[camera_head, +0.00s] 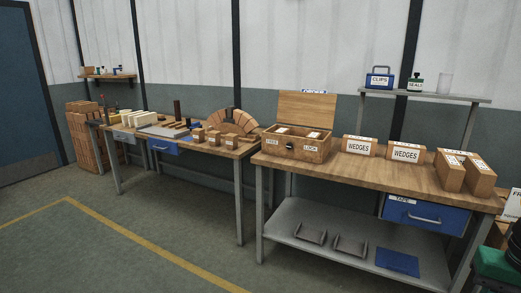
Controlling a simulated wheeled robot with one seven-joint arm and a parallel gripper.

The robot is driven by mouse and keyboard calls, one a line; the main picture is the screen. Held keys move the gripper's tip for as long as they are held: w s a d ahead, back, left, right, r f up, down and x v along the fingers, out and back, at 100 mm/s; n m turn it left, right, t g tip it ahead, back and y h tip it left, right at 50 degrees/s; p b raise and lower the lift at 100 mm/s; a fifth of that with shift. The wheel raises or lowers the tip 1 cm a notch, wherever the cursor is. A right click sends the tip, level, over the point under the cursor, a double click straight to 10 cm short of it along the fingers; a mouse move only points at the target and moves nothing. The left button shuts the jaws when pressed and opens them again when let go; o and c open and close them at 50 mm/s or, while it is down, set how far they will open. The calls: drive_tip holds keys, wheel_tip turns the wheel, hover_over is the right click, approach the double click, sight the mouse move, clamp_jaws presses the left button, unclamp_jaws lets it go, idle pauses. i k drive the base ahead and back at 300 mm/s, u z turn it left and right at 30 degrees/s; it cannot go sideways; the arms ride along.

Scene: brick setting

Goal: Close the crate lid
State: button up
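The wooden crate (292,147) stands at the left end of the right workbench. Its lid (307,106) is open and stands upright at the back edge. The crate's front bears white labels reading "FREE" and "LOCK", with a dark round spot between them. Pale items with dark tops show inside the crate, too small to make out. My gripper is not in view.
A blue drawer (427,216) hangs beneath. A left workbench (205,148) carries a brick arch. Floor (140,220) in front is clear.

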sight(314, 110)
drive_tip(key=z, duration=0.1)
drive_tip(key=i, duration=2.55)
drive_tip(key=u, duration=0.35)
